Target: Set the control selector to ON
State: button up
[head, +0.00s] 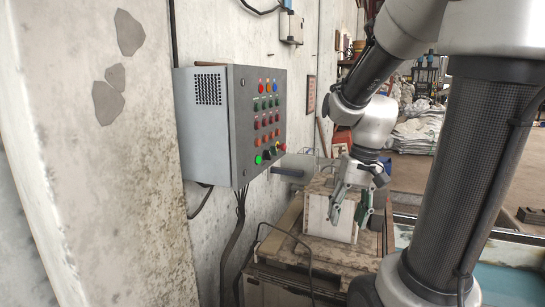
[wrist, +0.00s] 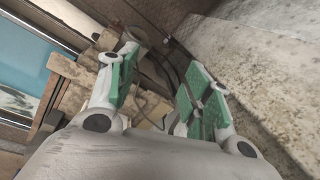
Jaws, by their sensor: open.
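The control panel (head: 238,125) is a grey box on the wall left of centre in the head view, with rows of coloured buttons on its front. A small dark knob (head: 266,154) sits in its bottom row between green buttons and looks like the control selector; its setting is too small to read. My gripper (head: 349,212) hangs pointing down to the right of the panel and lower than it, apart from it. In the wrist view the green-padded fingers (wrist: 160,85) are spread with nothing between them. The panel is not recognisable in the wrist view.
Below the panel stands a worn wooden bench or pallet (head: 300,250) with a pale box (head: 318,215) on it, close behind my gripper. Dark cables (head: 238,225) hang under the panel. A grey pipe-like piece (head: 288,172) juts out right of the panel. The space before the panel looks clear.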

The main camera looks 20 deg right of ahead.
jog(key=w+f+m+t+y, duration=0.1)
jog(key=w+f+m+y, duration=0.2)
jog(key=w, duration=0.4)
jog(key=w+f+y, duration=0.3)
jog(key=w+f, duration=0.1)
jog(key=w, duration=0.3)
jog(key=n+t+y, duration=0.3)
jog(key=t+y, duration=0.2)
jog(key=t, duration=0.6)
send_near(267, 155)
jog(key=w, duration=0.2)
jog(key=x, duration=0.6)
jog(key=shift+w+a, duration=0.15)
jog(key=shift+a, duration=0.15)
jog(key=c, duration=0.7)
